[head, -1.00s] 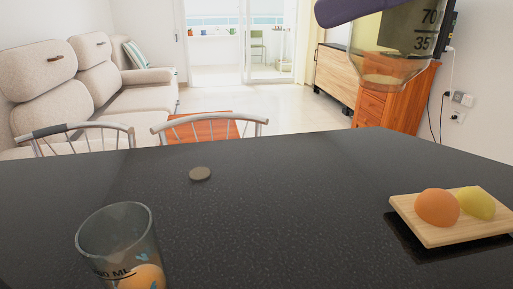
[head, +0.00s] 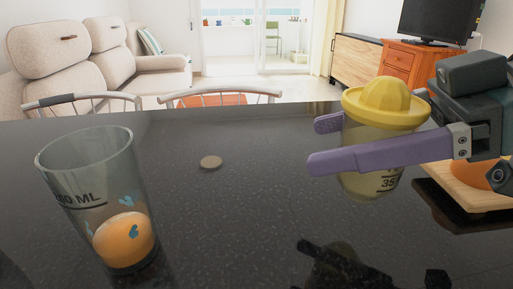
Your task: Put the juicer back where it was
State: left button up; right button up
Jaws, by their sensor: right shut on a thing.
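The juicer (head: 384,101) has a yellow reamer top and a clear measuring cup with dark markings. It is upright at the right of the head view. My right gripper (head: 318,145) comes in from the right, with its purple fingers shut around the juicer's cup. The juicer appears to be held just above the black table; whether its base touches is hard to tell. A small round grey-brown disc (head: 210,162) lies on the table left of the juicer. My left gripper is not in view.
A tall clear glass (head: 95,190) with an orange ball-like thing (head: 124,240) inside stands at the front left. A wooden board (head: 455,190) with an orange fruit (head: 497,176) lies at the right, partly behind my gripper. The black tabletop (head: 255,215) is clear in the middle.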

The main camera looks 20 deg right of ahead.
aim_at(336, 179)
jog(key=shift+f+b, duration=0.5)
jog(key=shift+f, duration=1.7)
jog(key=shift+f, duration=0.15)
jog(key=o, duration=1.4)
jog(key=shift+r, duration=0.35)
jog(key=v, duration=1.2)
jog(key=shift+f, duration=0.15)
